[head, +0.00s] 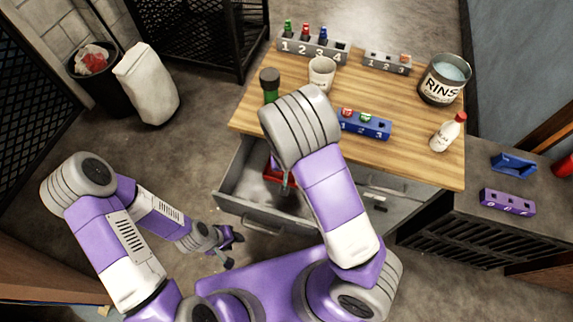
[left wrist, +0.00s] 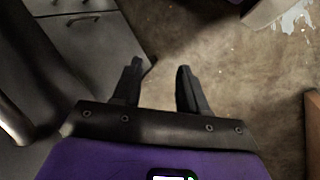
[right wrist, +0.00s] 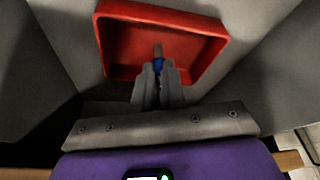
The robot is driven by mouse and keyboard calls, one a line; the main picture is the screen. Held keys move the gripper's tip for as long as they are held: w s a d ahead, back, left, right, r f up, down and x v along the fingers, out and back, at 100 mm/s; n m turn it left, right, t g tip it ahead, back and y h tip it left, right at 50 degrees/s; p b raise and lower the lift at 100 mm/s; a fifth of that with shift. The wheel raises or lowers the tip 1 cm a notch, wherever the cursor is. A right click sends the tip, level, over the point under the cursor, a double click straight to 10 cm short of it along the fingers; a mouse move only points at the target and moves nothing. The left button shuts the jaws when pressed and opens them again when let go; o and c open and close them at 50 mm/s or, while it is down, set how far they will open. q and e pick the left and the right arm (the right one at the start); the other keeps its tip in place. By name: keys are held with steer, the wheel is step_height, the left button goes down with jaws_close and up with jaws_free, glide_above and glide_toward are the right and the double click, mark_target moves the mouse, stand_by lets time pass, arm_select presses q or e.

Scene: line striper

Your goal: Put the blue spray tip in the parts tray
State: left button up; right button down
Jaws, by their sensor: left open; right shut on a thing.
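The blue spray tip (right wrist: 158,65) shows between the fingers of my right gripper (right wrist: 159,72) in the right wrist view. That gripper is shut on it and holds it over the red tray (right wrist: 112,45). Whether the tip touches the tray floor cannot be told. In the head view the red tray (head: 274,175) lies in the open drawer (head: 238,185), partly hidden by my right arm. My left gripper (head: 231,251) is open and empty, low beside the drawer; its spread fingers show over the floor in the left wrist view (left wrist: 157,88).
The wooden table (head: 400,165) above the drawer holds a numbered rack (head: 310,47), a smaller grey block (head: 386,63), a blue block (head: 364,124), a cup (head: 321,74), a rinse bucket (head: 443,80) and a white bottle (head: 446,133). A bin (head: 95,75) stands at the left.

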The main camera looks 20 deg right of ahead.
steer(key=c, duration=1.7)
jaws_free()
steer(key=shift+f, duration=0.2)
steer(key=o, duration=0.5)
steer(key=shift+r+p, duration=0.3)
steer(key=shift+r, duration=0.3)
steer(key=p+v, duration=0.4)
steer(key=v, duration=0.7)
steer(key=shift+s, duration=0.1)
